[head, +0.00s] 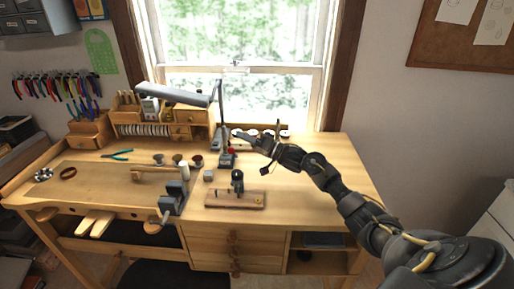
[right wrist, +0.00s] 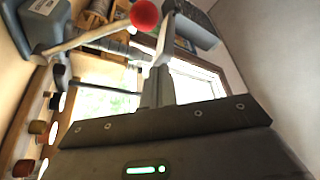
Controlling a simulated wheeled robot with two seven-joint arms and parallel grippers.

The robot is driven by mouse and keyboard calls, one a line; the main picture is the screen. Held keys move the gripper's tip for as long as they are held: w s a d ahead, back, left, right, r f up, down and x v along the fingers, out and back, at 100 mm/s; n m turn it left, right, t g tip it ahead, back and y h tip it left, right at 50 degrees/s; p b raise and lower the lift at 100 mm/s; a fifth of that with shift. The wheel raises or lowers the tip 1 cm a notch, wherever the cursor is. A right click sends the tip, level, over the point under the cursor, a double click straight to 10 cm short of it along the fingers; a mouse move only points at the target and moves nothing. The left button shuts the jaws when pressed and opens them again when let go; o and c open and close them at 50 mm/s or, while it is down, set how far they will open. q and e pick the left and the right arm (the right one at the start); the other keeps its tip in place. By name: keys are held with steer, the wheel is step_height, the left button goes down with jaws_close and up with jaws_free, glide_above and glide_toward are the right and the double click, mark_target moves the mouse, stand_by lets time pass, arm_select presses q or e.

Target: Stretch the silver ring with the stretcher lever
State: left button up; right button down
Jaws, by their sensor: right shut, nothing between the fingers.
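The stretcher (head: 227,161) is a small grey device on the bench with a lever that ends in a red ball (head: 231,151). In the right wrist view, the red ball (right wrist: 144,15) and the pale lever rod (right wrist: 90,38) are close to my fingertips, on their left side. My right gripper (head: 243,137) is shut and empty, just right of and above the ball in the head view. Its fingers (right wrist: 162,50) also show in the right wrist view. I cannot tell whether they touch the ball. I cannot make out the silver ring. My left gripper is out of view.
A wooden board with a dark post (head: 237,184) lies in front of the stretcher. A grey vise (head: 173,198) is at the front edge. A lamp (head: 178,95) and wooden organizer (head: 190,131) stand behind. The bench's right side is clear.

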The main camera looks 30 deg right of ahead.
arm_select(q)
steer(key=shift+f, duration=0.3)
arm_select(e)
steer(key=a+f, duration=0.1)
steer(key=s+a+f, duration=0.1)
steer(key=shift+a+f, duration=0.1)
steer(key=shift+a, duration=0.3)
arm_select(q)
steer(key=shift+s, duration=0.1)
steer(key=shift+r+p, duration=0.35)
arm_select(e)
steer(key=shift+s+a+f, duration=0.4)
steer(key=shift+s+f, duration=0.15)
